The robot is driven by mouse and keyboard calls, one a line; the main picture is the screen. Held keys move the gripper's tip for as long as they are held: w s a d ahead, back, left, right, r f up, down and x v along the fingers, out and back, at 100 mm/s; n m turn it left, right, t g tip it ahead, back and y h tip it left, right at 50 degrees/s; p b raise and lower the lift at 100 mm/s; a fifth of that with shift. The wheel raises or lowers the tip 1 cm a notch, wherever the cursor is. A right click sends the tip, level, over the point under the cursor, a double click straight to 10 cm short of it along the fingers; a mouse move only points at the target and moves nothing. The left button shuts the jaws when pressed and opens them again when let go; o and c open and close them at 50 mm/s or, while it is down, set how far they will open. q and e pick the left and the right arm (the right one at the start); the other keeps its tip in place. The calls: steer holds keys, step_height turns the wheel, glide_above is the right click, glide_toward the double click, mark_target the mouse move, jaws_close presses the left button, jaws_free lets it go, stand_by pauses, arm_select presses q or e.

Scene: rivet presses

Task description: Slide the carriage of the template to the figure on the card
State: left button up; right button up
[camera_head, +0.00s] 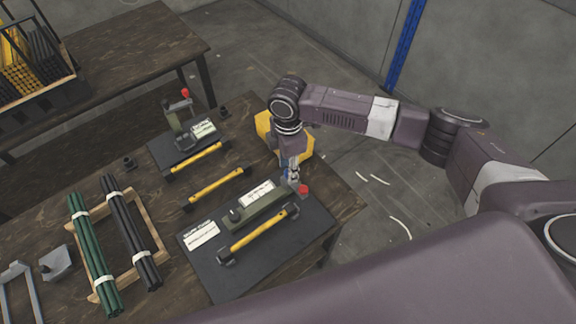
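A grey-green template bar (262,210) with a white scale plate (257,193) lies on a dark mat (228,281) at the front right of the table. A red part (303,190), perhaps on the carriage, shows at its right end. A white card (201,235) lies on the mat left of the bar; its print is too small to read. My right gripper (291,179) points down at the bar's right end, close to the red part. Whether it touches anything or is open cannot be told. My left gripper is not in view.
Yellow bars with black ends (258,231) lie in front of the template and behind it. A press with a red knob (184,122) stands farther back. Bundles of green rods (92,250) and black rods (130,230) rest on a wooden frame at left.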

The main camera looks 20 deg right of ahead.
steer(key=shift+f, duration=0.2)
steer(key=shift+c, duration=0.3)
jaws_close()
